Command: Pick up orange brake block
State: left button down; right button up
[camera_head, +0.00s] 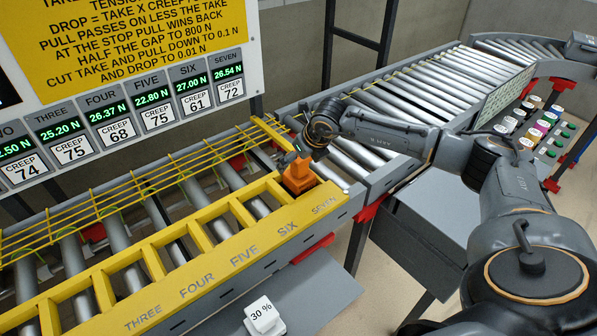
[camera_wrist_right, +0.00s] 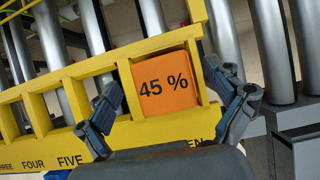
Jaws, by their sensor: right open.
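The orange brake block (camera_head: 299,178) sits in the yellow slotted rail by the SEVEN end of the roller conveyor. In the right wrist view the block (camera_wrist_right: 166,84) reads "45 %" and lies between the fingers. My right gripper (camera_head: 301,157) is just above and around it in the head view. In the wrist view my right gripper (camera_wrist_right: 168,92) is open, with one finger on each side of the block; I cannot tell whether they touch it. My left gripper is not in view.
A white "30 %" block (camera_head: 263,317) rests on a grey shelf (camera_head: 318,290) below the rail. Yellow wire mesh (camera_head: 120,205) runs along the back of the rollers. A tray of coloured pots (camera_head: 541,126) stands at the right. A sign board (camera_head: 150,40) is behind.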

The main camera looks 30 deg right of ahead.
aim_at(295, 167)
jog(key=shift+w+d+f+p, duration=0.1)
jog(key=shift+f+p, duration=0.5)
jog(key=shift+p, duration=0.1)
jog(key=p+x, duration=0.1)
jog(key=x, duration=0.2)
jog(key=shift+d+f, duration=0.15)
jog(key=shift+f, duration=0.15)
jog(key=shift+w+f, duration=0.1)
jog(key=shift+f, duration=0.15)
jog(key=shift+r, duration=0.1)
jog(key=shift+c, duration=0.9)
jog(key=c, duration=1.4)
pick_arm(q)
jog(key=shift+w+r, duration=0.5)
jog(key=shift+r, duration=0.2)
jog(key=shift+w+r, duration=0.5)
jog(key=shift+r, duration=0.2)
pick_arm(e)
jog(key=shift+r, duration=0.1)
jog(key=c, duration=0.3)
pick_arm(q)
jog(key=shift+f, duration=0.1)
